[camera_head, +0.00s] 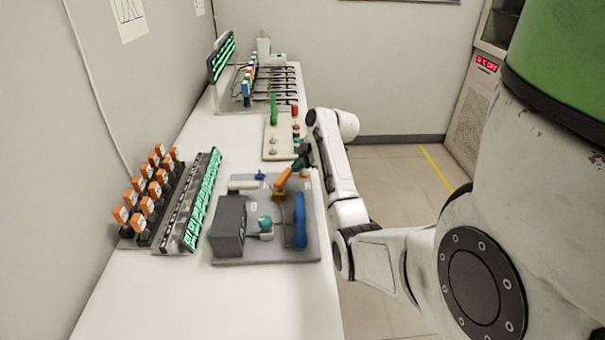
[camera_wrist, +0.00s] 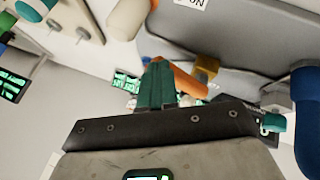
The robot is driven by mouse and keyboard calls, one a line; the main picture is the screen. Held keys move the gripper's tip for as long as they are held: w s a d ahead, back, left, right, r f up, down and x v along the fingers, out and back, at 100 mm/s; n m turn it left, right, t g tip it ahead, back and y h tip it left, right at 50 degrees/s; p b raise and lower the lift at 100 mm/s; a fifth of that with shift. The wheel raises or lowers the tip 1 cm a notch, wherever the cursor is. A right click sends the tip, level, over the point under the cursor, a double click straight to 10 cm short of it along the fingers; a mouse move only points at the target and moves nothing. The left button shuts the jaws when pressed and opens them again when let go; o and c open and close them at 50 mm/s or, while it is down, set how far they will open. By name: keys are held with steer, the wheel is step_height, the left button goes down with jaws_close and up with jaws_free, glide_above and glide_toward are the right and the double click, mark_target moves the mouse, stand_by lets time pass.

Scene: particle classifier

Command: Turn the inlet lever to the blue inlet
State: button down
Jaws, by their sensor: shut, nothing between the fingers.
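The particle classifier (camera_head: 272,248) is a grey-based unit on the white bench in the head view. An orange bar (camera_head: 284,179), which looks like the inlet lever, slants across its far side; it also shows in the wrist view (camera_wrist: 188,82). A small blue part (camera_head: 261,176) sits left of the bar, and a larger blue body (camera_head: 300,222) stands at the right; I cannot tell which is the blue inlet. My gripper (camera_head: 299,164) is at the bar's upper end. Its green fingers (camera_wrist: 158,84) are shut, beside the bar; contact is unclear.
A rack with orange-topped parts (camera_head: 150,190) and green displays stands at the left by the wall. A board with a green and a red post (camera_head: 280,148) lies beyond the unit. More equipment (camera_head: 265,85) stands at the far end. The near bench is clear.

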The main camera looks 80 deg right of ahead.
steer(key=shift+w+d+f+b, duration=0.1)
steer(key=shift+w+d+b, duration=0.2)
steer(key=shift+w, duration=0.25)
steer(key=shift+w+d+b, duration=0.3)
steer(key=shift+w, duration=0.2)
steer(key=shift+w+d+b, duration=0.2)
steer(key=shift+w+b, duration=0.1)
steer(key=shift+w, duration=0.55)
steer(key=shift+r, duration=0.25)
